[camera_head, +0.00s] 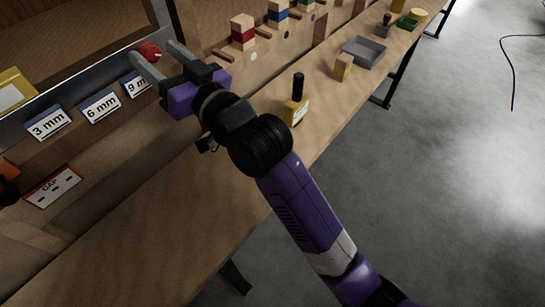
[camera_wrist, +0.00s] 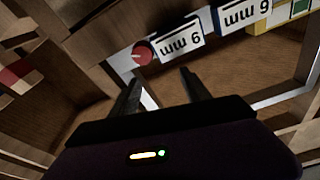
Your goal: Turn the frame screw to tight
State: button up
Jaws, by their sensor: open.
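In the wrist view the red knob (camera_wrist: 142,54) shows a pale pointer mark. My gripper (camera_head: 154,50) is open, with its fingers apart near the knob in the head view. In the wrist view my gripper (camera_wrist: 160,77) has empty space between its fingers, and the knob lies beyond the tips, toward the left finger. I see no clear contact. Any tight marking cannot be read.
A GAP plate (camera_head: 53,187) lies below.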

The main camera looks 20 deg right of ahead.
jog(key=s+d+f+m+h+p, duration=0.2)
jog(key=s+d+f, duration=0.4)
jog(key=s, duration=0.3)
jog(key=s+d+f+m+h+p, duration=0.3)
jog(key=s+d+f+h+p, duration=0.1)
jog(key=s+d, duration=0.4)
jog(key=shift+s+d+f+t+h, duration=0.3)
jog(key=shift+s+f+h, duration=0.3)
jog(key=shift+s+f, duration=0.75)
jog(key=s+d+g+h, duration=0.1)
jog(key=s+d, duration=0.2)
jog(key=s, duration=0.5)
jog(key=s+d+n+g+h, duration=0.1)
jog(key=s+d, duration=0.3)
jog(key=s, duration=0.4)
jog(key=s+d+h, duration=0.1)
jog(key=s+d, duration=0.3)
jog(key=s, duration=0.5)
jog(key=shift+d+f+g, duration=0.15)
jog(key=shift+f+g, duration=0.25)
jog(key=shift+f, duration=0.05)
